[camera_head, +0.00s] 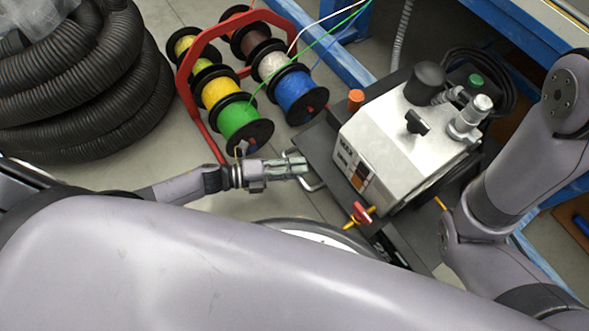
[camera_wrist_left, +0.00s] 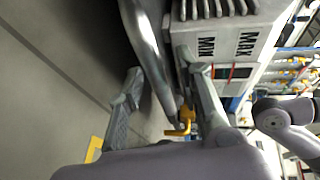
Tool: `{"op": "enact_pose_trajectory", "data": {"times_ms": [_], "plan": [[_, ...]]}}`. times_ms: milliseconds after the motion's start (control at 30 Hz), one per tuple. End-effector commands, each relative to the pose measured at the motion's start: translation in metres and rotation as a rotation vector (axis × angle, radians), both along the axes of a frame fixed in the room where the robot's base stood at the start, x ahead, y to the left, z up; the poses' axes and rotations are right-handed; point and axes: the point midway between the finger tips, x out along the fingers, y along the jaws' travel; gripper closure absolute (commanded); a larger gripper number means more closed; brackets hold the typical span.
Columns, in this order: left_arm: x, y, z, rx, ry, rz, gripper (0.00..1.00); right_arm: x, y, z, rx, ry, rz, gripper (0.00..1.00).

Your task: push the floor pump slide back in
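The floor pump (camera_head: 395,150) is a pale grey box with a black knob and fittings on top. It sits on a dark slide (camera_head: 318,148) near the floor, and its side with MAX and MIN markings shows in the left wrist view (camera_wrist_left: 232,45). A bent metal handle (camera_head: 317,185) sticks out from the slide's left edge. My left gripper (camera_head: 300,165) is at this handle. In the left wrist view its fingers (camera_wrist_left: 165,100) are apart, with the metal bar (camera_wrist_left: 148,55) running between them. Contact cannot be told. My right arm is at the right; its gripper is not visible.
A red rack (camera_head: 187,70) of coloured cable spools stands just behind my left gripper. A coiled black hose (camera_head: 90,85) lies at far left. A red and yellow valve (camera_head: 360,213) sits at the pump's front. Blue frame beams (camera_head: 340,55) run behind.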

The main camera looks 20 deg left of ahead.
Motion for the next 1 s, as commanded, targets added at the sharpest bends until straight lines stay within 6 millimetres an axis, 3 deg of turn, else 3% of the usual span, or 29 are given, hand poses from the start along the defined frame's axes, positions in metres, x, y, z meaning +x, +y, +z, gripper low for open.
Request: {"op": "enact_pose_trajectory", "data": {"times_ms": [133,600,1000], "plan": [[-0.0002,0.0000,0.0002,0.000,0.000,0.000,0.68,0.0000,0.0000,0.0002,0.000,0.000,0.000,0.23],[-0.0004,0.0002,0.0001,0.000,0.001,0.000,1.00,0.0000,0.0001,0.0002,0.000,0.000,0.000,0.23],[-0.0005,0.0003,-0.0001,0.000,0.000,0.000,1.00,0.0002,0.0001,0.0002,0.000,0.000,0.001,0.23]]}}
